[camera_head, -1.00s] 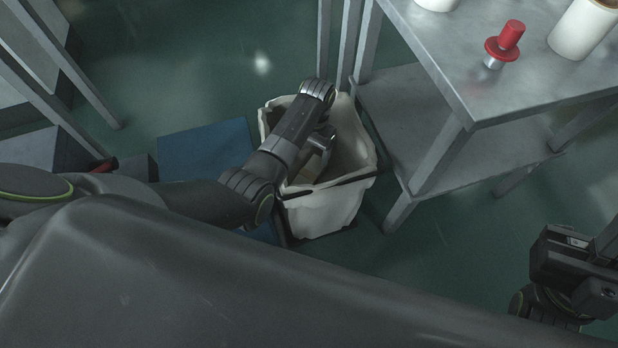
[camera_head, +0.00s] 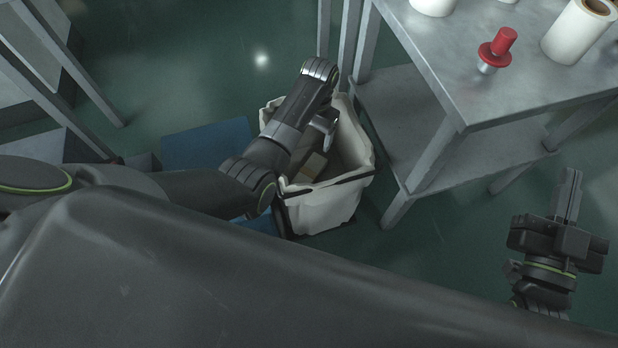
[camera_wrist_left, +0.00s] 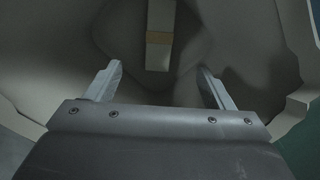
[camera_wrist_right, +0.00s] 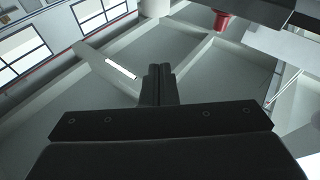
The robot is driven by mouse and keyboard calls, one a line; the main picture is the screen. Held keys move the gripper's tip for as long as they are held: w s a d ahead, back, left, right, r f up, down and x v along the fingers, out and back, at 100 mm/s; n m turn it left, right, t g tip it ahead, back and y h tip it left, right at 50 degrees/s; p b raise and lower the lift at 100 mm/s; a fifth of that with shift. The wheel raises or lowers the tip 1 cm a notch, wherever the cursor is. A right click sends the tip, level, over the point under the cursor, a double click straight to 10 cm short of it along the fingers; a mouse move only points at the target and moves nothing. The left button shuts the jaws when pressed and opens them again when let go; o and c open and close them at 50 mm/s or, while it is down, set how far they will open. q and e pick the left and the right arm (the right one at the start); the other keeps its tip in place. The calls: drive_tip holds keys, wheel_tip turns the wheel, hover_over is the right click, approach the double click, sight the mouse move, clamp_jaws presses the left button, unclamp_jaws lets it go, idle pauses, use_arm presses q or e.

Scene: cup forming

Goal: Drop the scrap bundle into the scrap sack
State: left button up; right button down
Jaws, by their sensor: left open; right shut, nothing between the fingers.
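The white scrap sack (camera_head: 325,208) stands open on the floor beside the metal table. My left arm reaches over its mouth, and the left gripper points down into it. In the left wrist view the left gripper (camera_wrist_left: 160,85) has its fingers wide apart with nothing between them. The scrap bundle, a pale strip with a tan band (camera_wrist_left: 159,38), lies inside the sack beyond the fingertips, apart from them; it also shows in the head view (camera_head: 313,166). My right gripper (camera_head: 569,185) is shut and empty, out to the right, pointing up.
The metal table (camera_head: 480,70) with a lower shelf stands right of the sack. A blue mat (camera_head: 205,145) lies on the floor left of the sack.

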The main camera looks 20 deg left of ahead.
use_arm(q)
drive_tip(key=shift+w+d+r+p, duration=0.15)
drive_tip(key=shift+r+p, duration=0.2)
drive_tip(key=shift+r, duration=0.6)
drive_tip(key=shift+w+a+r+p, duration=0.1)
drive_tip(key=shift+r+p, duration=0.2)
drive_tip(key=shift+r, duration=0.6)
drive_tip(key=shift+w+d+r+p, duration=0.15)
drive_tip(key=shift+r+p, duration=0.2)
drive_tip(key=shift+r, duration=0.6)
use_arm(e)
drive_tip(key=s+f+m+g+y, duration=0.1)
drive_tip(key=s+f+g, duration=0.2)
drive_tip(key=f+g, duration=0.6)
drive_tip(key=shift+s+a+f+g, duration=0.25)
drive_tip(key=shift+a+f+g, duration=0.05)
drive_tip(key=shift+f, duration=2.5)
use_arm(q)
drive_tip(key=shift+a+r, duration=0.1)
use_arm(e)
drive_tip(key=shift+f, duration=0.1)
